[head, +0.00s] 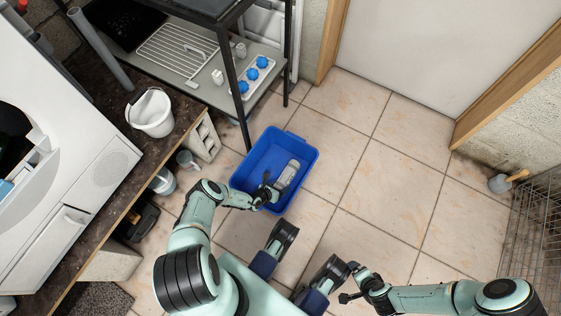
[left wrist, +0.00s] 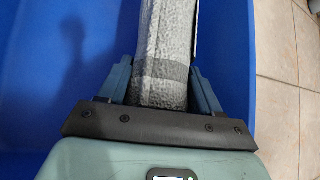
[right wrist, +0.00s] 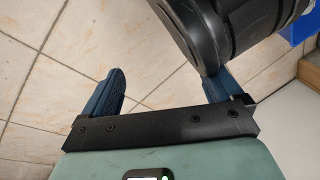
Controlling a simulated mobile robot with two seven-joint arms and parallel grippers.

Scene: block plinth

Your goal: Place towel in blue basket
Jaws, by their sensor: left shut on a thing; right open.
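The blue basket (head: 253,163) stands on the tiled floor in the middle of the head view, in front of my base. The towel (head: 289,173) is a grey rolled or folded cloth over the basket's right part. My left gripper (head: 268,188) is shut on the towel's near end. In the left wrist view the towel (left wrist: 167,50) sits between both fingers (left wrist: 160,85), with the blue basket (left wrist: 60,60) behind it. I cannot tell whether the towel touches the basket floor. My right gripper (head: 350,283) is open and empty; its fingers (right wrist: 165,90) show apart in the right wrist view.
A white bucket (head: 152,112) stands on the dark counter at left. A black-framed rack (head: 243,90) with blue items (head: 252,75) is behind the basket. A wire cage (head: 535,225) and a grey mallet-like tool (head: 502,183) are at right. The floor right of the basket is clear.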

